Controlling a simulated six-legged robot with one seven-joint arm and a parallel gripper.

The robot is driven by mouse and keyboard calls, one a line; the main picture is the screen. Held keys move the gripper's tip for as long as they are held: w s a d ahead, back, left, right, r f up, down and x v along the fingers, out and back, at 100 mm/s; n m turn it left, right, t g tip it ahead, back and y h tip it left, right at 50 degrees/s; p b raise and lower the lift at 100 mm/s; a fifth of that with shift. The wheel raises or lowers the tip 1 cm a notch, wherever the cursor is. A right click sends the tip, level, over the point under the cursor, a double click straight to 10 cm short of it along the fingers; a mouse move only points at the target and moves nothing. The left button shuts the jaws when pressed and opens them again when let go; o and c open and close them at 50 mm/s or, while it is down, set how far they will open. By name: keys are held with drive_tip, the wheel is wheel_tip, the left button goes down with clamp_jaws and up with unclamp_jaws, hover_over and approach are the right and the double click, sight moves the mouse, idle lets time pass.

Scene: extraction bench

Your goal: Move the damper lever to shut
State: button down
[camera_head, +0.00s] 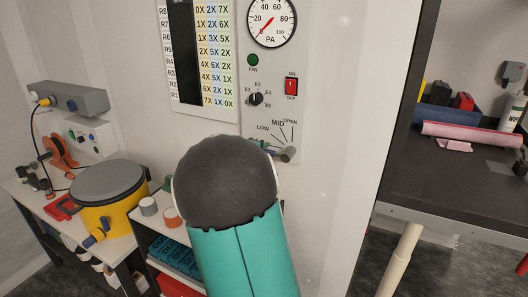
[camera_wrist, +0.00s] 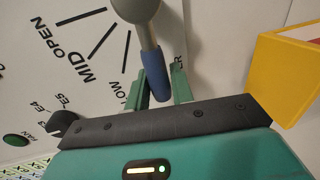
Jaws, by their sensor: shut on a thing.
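The damper lever has a grey hub (camera_head: 288,154) on the wall panel below the dial marks. In the wrist view the lever (camera_wrist: 153,68) shows a grey shaft and a blue grip. It lies beyond the LOW mark, on the side away from MID and OPEN. My gripper (camera_wrist: 158,84) has its green fingers on either side of the blue grip and is shut on it. Another label beside the fingers is mostly hidden, so I cannot read it. In the head view my arm hides most of the gripper and lever.
Above the lever are a selector knob (camera_head: 256,99), a red switch (camera_head: 291,86), a green FAN button (camera_head: 253,60) and a gauge (camera_head: 272,20). A yellow drum (camera_head: 112,210) stands at left. A dark bench (camera_head: 400,180) is at right. A yellow thing (camera_wrist: 280,70) shows in the wrist view.

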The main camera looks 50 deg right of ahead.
drive_tip(key=shift+w+a+f, duration=0.1)
drive_tip(key=shift+f, duration=0.1)
drive_tip(key=c, duration=1.2)
unclamp_jaws()
drive_tip(key=shift+c, duration=0.2)
drive_tip(key=shift+r, duration=0.1)
drive_tip(key=v, duration=1.3)
drive_tip(key=shift+s+a, duration=0.25)
drive_tip(key=shift+a, duration=0.05)
drive_tip(key=shift+r, duration=0.1)
